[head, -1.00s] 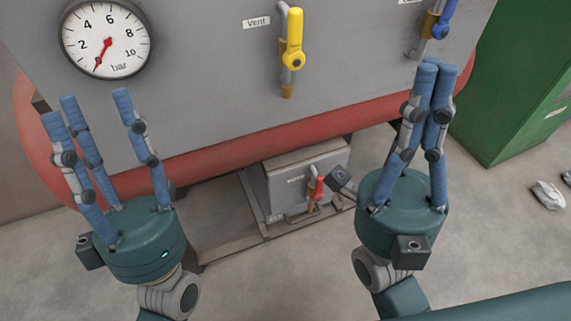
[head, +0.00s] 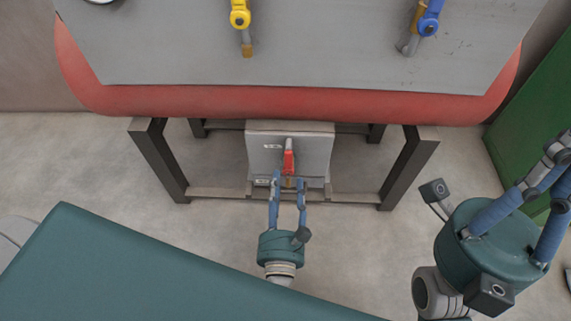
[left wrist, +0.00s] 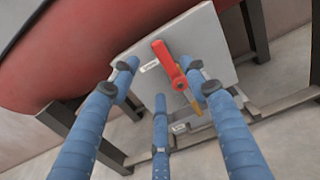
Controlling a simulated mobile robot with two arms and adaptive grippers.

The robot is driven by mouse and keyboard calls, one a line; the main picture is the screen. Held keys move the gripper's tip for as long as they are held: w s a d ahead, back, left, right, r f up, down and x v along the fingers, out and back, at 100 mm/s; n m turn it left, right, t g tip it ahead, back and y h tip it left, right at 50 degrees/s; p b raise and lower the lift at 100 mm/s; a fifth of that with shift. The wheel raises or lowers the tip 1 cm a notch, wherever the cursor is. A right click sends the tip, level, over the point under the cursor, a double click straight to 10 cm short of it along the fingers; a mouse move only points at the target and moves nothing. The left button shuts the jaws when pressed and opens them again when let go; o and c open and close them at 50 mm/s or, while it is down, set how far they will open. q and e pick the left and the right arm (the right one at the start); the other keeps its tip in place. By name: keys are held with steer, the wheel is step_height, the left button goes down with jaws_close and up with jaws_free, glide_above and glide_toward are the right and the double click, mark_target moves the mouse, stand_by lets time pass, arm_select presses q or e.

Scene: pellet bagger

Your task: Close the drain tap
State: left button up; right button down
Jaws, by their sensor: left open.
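The drain tap (head: 288,160) has a red lever handle and sits on the front of a grey box under the tank. In the left wrist view the red handle (left wrist: 168,62) lies roughly in line with the brass piece below it. My left gripper (head: 288,180) is open, its fingers spread either side of the tap in the head view. In the left wrist view its fingers (left wrist: 162,72) surround the lower handle area; contact cannot be told. My right gripper (head: 556,150) is at the right edge, away from the tap, its fingertips partly cut off.
The grey and red tank (head: 300,105) overhangs the box (head: 315,150). Dark frame legs (head: 160,160) stand on both sides. A yellow valve (head: 240,18) and a blue valve (head: 428,24) are above. A green cabinet (head: 530,130) stands at right.

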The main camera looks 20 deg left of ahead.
mark_target(286, 160)
arm_select(q)
steer(key=x, duration=0.7)
steer(key=shift+b, duration=0.4)
jaws_close()
